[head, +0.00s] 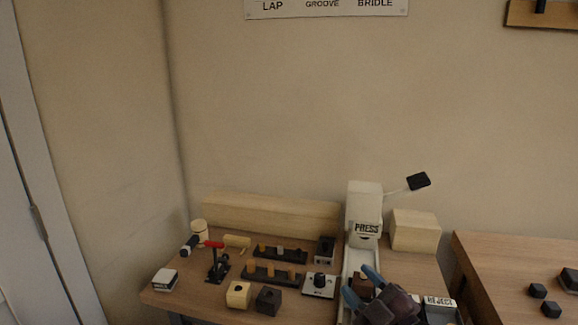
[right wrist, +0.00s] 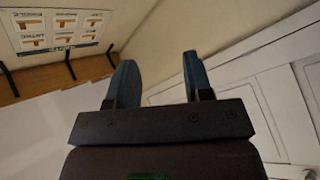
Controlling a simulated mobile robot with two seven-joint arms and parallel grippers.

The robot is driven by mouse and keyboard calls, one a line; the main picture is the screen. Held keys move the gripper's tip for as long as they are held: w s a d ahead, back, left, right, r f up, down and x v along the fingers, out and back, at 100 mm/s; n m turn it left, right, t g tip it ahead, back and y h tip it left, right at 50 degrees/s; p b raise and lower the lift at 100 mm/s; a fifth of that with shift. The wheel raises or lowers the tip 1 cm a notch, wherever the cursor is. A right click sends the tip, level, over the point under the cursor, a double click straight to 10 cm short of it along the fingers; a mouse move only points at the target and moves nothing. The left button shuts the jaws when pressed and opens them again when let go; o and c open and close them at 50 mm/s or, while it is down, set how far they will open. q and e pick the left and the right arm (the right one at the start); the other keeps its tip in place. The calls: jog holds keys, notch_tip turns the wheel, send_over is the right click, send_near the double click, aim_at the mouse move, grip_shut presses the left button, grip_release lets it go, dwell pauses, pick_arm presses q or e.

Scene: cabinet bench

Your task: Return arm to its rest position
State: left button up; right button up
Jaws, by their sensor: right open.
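My right gripper (head: 362,285) shows at the bottom of the head view, at the front of the bench (head: 205,298) and in front of the white press (head: 364,213). Its blue fingers are apart with nothing between them. In the right wrist view the same two fingers (right wrist: 157,82) stand open and empty, against wall and a white panelled door. My left gripper is not in either view.
Near the right gripper are a white control box with a knob (head: 319,286) and a reject bin (head: 440,302). Peg racks (head: 274,275), a red-handled clamp (head: 217,265) and small blocks (head: 238,295) cover the bench. A second table (head: 500,270) with dark cubes stands right.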

jog(key=s+d+f+m+g+h, duration=0.2)
jog(key=s+d+f+m+h, duration=0.25)
jog(key=f, duration=0.35)
jog(key=s+d+f+m+g+h, duration=0.1)
jog(key=s+d+f+m+h, duration=0.25)
jog(key=f+m, duration=0.35)
pick_arm(q)
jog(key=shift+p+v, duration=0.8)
jog(key=shift+p, duration=0.05)
pick_arm(e)
jog(key=s+d+f+m+g+h, duration=0.1)
jog(key=s+d+f, duration=0.2)
jog(key=s+f, duration=0.3)
jog(key=s+d+f+m+g+h, duration=0.1)
jog(key=s+f, duration=0.5)
jog(key=s, duration=0.6)
jog(key=shift+d+f+m+g, duration=0.15)
jog(key=shift+d+m+g, duration=0.4)
jog(key=shift+d+g, duration=0.4)
